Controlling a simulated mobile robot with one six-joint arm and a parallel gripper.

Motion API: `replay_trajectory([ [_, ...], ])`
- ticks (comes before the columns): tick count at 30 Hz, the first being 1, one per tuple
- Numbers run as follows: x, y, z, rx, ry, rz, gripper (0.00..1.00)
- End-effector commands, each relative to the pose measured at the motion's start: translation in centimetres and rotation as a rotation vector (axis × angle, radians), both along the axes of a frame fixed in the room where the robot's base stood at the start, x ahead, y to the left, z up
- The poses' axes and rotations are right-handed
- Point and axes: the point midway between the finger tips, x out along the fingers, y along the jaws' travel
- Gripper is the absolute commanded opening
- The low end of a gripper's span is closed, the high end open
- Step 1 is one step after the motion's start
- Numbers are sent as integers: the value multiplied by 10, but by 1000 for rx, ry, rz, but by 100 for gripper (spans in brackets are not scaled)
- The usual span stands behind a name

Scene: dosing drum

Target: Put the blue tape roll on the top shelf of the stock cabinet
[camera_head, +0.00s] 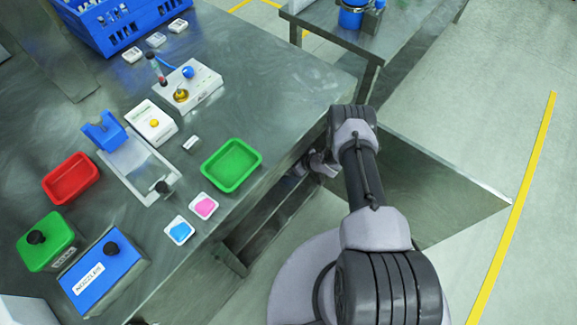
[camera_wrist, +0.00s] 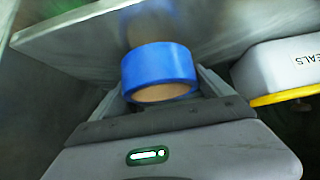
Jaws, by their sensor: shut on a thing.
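The blue tape roll (camera_wrist: 158,68) is between the two fingers of my gripper (camera_wrist: 162,88) in the wrist view, its cardboard core facing the camera. The gripper is shut on it. A grey metal plate (camera_wrist: 75,32), which looks like a shelf of the stock cabinet, is just beyond the roll; I cannot tell whether they touch. In the head view my arm reaches to the open stock cabinet (camera_head: 240,243) under the bench edge. The gripper's end and the roll are hidden there by the bench and arm.
A white box marked SEALS (camera_wrist: 285,65) with a yellow lower edge is close right of the gripper. An open metal door panel (camera_head: 430,185) stands right of my arm. The bench holds a green tray (camera_head: 232,165), a red tray (camera_head: 71,178) and a NOZZLES box (camera_head: 103,272).

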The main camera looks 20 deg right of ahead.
Motion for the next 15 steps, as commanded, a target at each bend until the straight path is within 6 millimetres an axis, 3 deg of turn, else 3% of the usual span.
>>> replay_trajectory([
  [1, -1, 1, -19, 1, 2, 0, 37],
  [2, -1, 0, -23, 1, 2, 0, 37],
  [13, -1, 1, -25, 1, 0, 1, 37],
  [14, -1, 1, -25, 1, 2, 0, 92],
  [15, -1, 1, -24, 1, 2, 0, 100],
])
